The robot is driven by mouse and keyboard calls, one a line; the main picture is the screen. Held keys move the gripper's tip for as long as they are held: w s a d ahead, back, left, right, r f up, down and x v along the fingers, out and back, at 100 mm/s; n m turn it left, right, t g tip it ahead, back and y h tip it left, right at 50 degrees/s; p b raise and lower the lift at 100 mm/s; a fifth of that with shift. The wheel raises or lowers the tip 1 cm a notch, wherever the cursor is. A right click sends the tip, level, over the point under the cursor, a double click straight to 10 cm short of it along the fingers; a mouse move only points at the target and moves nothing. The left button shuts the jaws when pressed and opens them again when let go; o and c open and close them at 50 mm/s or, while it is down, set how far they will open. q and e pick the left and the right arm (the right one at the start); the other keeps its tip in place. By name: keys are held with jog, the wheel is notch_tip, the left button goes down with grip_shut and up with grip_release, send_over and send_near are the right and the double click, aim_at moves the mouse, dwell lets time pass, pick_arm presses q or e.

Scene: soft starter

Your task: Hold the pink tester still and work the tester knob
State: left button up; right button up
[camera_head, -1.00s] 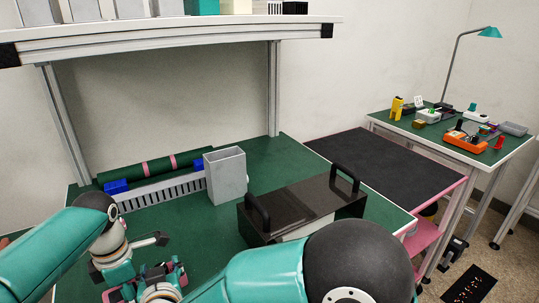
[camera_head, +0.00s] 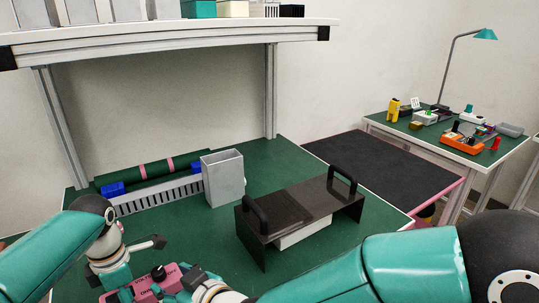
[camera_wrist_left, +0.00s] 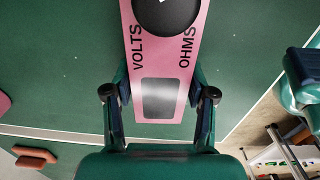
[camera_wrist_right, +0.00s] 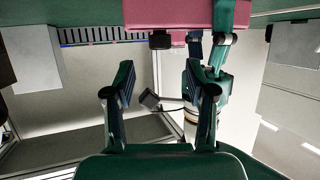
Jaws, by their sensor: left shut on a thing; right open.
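The pink tester (camera_head: 143,292) is at the bottom of the head view, partly cut off, its black knob (camera_head: 158,272) on top. In the left wrist view the tester (camera_wrist_left: 150,70) shows a grey display, VOLTS and OHMS labels and the round black knob (camera_wrist_left: 166,14). My left gripper (camera_wrist_left: 158,100) is shut on the tester's display end, one finger on each side. My right gripper (camera_wrist_right: 160,85) is open and empty. In its wrist view the tester (camera_wrist_right: 180,13) and knob (camera_wrist_right: 160,40) are beyond the fingertips, apart from them.
A black stand with two handles (camera_head: 300,210) sits on the green bench right of the grippers. A grey open box (camera_head: 222,178), a slotted duct (camera_head: 160,195) and a green roll (camera_head: 150,172) stand at the back. A side table (camera_head: 445,140) is far right.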

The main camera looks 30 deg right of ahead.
jog(key=v, duration=0.6)
jog(key=w+d+r+m+t+h, duration=0.2)
jog(key=d+r+m, duration=0.2)
jog(key=d+r, duration=0.5)
jog(key=w+d+r+m+t+h, duration=0.2)
jog(key=w+d+r+m+h, duration=0.1)
jog(key=d+r, duration=0.6)
jog(key=shift+d+r+m, duration=0.4)
jog(key=shift+d+m, duration=0.2)
jog(key=shift+d, duration=0.4)
